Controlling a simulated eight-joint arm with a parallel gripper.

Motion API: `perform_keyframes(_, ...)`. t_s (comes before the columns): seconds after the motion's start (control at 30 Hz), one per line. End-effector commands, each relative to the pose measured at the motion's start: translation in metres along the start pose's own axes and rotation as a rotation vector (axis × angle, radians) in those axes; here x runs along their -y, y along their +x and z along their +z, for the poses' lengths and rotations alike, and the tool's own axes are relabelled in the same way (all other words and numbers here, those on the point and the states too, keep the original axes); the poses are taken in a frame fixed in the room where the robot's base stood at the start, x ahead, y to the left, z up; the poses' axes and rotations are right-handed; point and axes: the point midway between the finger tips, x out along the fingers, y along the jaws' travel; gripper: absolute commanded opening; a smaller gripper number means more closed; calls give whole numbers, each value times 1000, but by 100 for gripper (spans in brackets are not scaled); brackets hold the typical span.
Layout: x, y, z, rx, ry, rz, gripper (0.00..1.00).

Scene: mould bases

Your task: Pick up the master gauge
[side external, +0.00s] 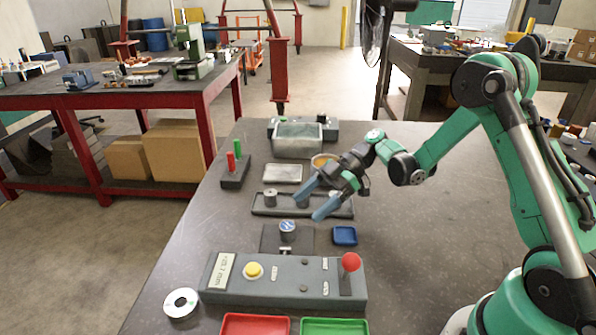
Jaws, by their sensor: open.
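My gripper (311,202) is open, its two blue fingers apart and pointing down-left over the long dark tray (262,211). Nothing shows between the fingers. A grey metal cylinder (270,198) stands in that tray, left of the fingers; other pieces there are partly hidden by my gripper. A short metal cylinder with a blue marked top (287,229) stands upright on a dark square plate (270,239), nearer the camera than my gripper. A white ring-shaped disc (181,302) lies flat at the front left. I cannot tell for sure which of these is the master gauge.
A grey control box (215,297) with a yellow button and red-knobbed lever lies in front. Red (255,325) and green (333,326) trays stand before it. A blue tray (345,236), a red-and-green post block (235,178) and a grey bin (297,153) surround the work.

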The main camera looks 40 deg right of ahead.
Motion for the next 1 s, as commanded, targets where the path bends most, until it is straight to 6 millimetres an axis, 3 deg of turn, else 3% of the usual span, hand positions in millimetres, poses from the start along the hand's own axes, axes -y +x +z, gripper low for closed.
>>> perform_keyframes(0.17,0,7,6,-37,-60,-13,76)
perform_keyframes(0.5,1,51,4,-34,-61,-15,76)
perform_keyframes(0.83,1,57,4,-34,-58,-12,76)
perform_keyframes(1.0,1,57,4,-34,-58,-12,27)
